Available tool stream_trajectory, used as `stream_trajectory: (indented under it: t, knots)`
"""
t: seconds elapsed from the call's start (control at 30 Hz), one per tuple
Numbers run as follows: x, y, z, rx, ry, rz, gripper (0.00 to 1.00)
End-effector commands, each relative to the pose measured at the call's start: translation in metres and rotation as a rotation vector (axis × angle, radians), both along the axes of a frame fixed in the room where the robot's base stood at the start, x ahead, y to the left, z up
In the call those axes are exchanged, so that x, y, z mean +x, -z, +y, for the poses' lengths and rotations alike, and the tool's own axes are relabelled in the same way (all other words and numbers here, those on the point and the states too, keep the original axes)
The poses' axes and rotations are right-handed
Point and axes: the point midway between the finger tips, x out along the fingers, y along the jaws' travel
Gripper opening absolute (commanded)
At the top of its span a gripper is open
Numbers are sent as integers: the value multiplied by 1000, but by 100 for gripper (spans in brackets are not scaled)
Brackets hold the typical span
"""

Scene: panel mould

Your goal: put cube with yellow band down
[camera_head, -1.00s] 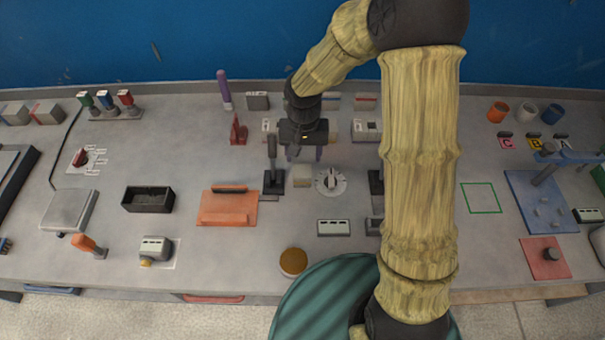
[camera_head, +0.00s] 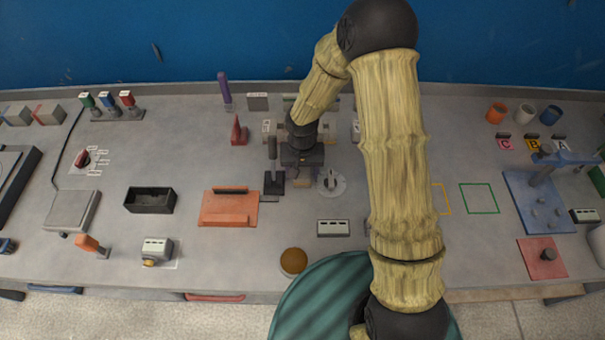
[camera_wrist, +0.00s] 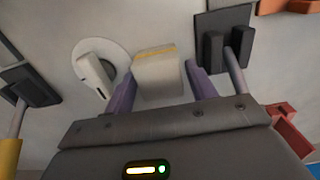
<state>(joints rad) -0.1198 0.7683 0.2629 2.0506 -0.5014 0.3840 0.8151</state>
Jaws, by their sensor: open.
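The pale cube with a yellow band (camera_wrist: 158,74) sits on the bench in the wrist view, its band along the upper edge. My gripper (camera_wrist: 161,88) is open, its two purple fingers on either side of the cube, with visible gaps. In the head view my gripper (camera_head: 303,175) is over the cube's place and hides most or all of it. I cannot tell how far down the fingers reach beside the cube.
A dial (camera_head: 331,182) with a pale knob stands close beside my gripper, and a black lever (camera_head: 274,180) on the other side. A yellow outlined square (camera_head: 441,199), partly behind my arm, and an empty green outlined square (camera_head: 478,198) lie at right.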

Motion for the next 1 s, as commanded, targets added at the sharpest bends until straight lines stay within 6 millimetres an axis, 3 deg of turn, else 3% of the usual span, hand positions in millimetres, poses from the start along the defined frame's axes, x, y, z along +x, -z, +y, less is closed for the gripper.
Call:
stream_trajectory:
  t: [0.13,0.67,0.83,0.9,1.0]
  knots:
    - [0,12,0,1,-1,1,56]
    - [0,13,0,1,0,0,56]
    - [0,13,0,1,0,0,23]
    - [0,13,0,1,0,0,15]
    - [0,13,0,1,0,0,15]
